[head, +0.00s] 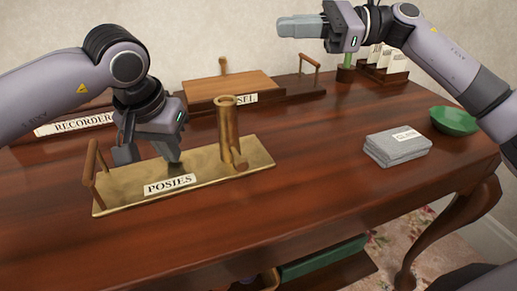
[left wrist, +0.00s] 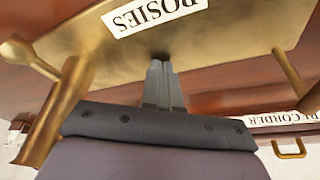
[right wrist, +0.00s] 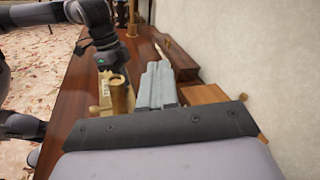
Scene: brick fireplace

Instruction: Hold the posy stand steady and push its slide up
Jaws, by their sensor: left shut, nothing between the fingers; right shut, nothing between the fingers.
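The posy stand is a brass plate (head: 125,189) labelled POSIES, with a handle (head: 92,165) at its left end. A brass tube (head: 228,125) stands upright near its right end; a small brass knob (head: 240,164) low on the tube seems to belong to the slide. My left gripper (head: 175,167) is shut and empty, pointing down over the plate between handle and tube. In the left wrist view its fingertips (left wrist: 161,64) are at or just above the plate; contact is unclear. My right gripper (head: 281,27) is shut and empty, high above the table's back, away from the stand.
Behind the stand are a RECORDER tray (head: 75,125) and a wooden block (head: 228,87) on another labelled tray. A grey cloth stack (head: 397,147) and green bowl (head: 455,121) stand at right. The table between stand and cloths is clear.

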